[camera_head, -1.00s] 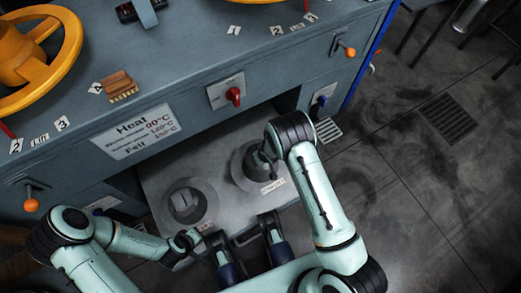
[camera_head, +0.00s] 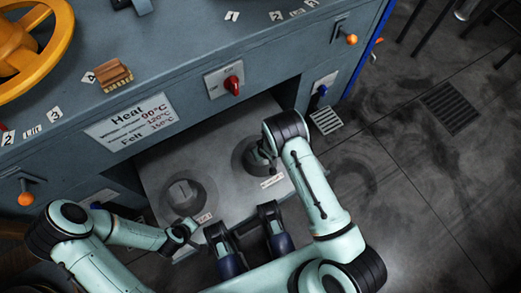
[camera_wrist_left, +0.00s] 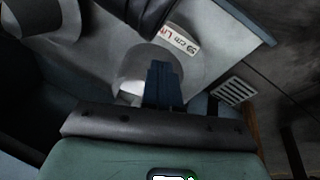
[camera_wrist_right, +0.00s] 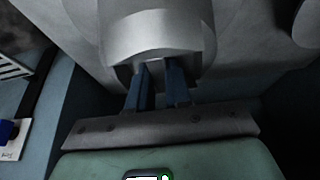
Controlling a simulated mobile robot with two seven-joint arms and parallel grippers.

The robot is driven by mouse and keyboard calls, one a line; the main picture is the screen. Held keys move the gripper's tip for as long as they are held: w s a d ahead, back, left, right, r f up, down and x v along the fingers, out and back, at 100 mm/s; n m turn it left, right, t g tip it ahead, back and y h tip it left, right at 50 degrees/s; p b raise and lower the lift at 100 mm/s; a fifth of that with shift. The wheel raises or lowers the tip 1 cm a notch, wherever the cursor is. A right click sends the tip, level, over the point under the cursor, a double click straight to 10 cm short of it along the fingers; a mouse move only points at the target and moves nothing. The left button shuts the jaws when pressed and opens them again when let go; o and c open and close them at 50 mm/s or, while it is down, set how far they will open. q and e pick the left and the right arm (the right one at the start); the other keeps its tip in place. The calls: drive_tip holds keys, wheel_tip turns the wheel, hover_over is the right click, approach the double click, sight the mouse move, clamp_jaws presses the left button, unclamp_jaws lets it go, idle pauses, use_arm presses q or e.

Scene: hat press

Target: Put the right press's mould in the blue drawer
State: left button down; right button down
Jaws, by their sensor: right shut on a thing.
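A grey flat drawer (camera_head: 213,145) is pulled out from under the blue-grey press cabinet. A round grey mould (camera_head: 182,197) stands at its left. Another (camera_head: 243,157) is at its right, partly hidden by my right arm. My right gripper (camera_head: 263,158) is shut on the right mould, and its fingers grip the grey mould (camera_wrist_right: 155,35) in the right wrist view. I cannot tell whether it touches the drawer floor. My left gripper (camera_head: 188,230) is just in front of the left mould. Its fingers (camera_wrist_left: 163,85) look closed together over a labelled mould base (camera_wrist_left: 193,65).
The cabinet front carries a red switch (camera_head: 233,84), a heat sign (camera_head: 132,121) and orange-knobbed levers (camera_head: 351,39). A blue knob (camera_head: 322,90) sits right of the drawer. A brush (camera_head: 114,78) lies on the cabinet top.

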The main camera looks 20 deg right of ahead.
drive_tip(key=shift+w, duration=0.1)
use_arm(q)
drive_tip(key=shift+s+f, duration=0.1)
drive_tip(key=shift+s, duration=0.05)
use_arm(e)
drive_tip(key=c, duration=1.1)
unclamp_jaws()
drive_tip(key=shift+f, duration=0.1)
drive_tip(key=shift+o, duration=0.2)
drive_tip(key=shift+s+r, duration=0.2)
drive_tip(key=shift+r, duration=0.15)
drive_tip(key=a+p+v, duration=0.1)
drive_tip(key=p+v, duration=0.3)
drive_tip(key=v, duration=0.7)
use_arm(q)
drive_tip(key=s+d+r+g+h, duration=0.1)
drive_tip(key=s+d+r, duration=0.2)
drive_tip(key=s+r, duration=0.1)
drive_tip(key=shift+s+r+m+g, duration=0.3)
drive_tip(key=shift+s+g, duration=0.1)
drive_tip(key=shift+s, duration=0.45)
use_arm(e)
drive_tip(key=s+a+m+g+y, duration=0.2)
drive_tip(key=s+m, duration=0.4)
drive_tip(key=s, duration=1.5)
drive_tip(key=shift+s+a+f+g, duration=0.3)
drive_tip(key=shift+s+f+g, duration=0.1)
drive_tip(key=shift+g, duration=0.2)
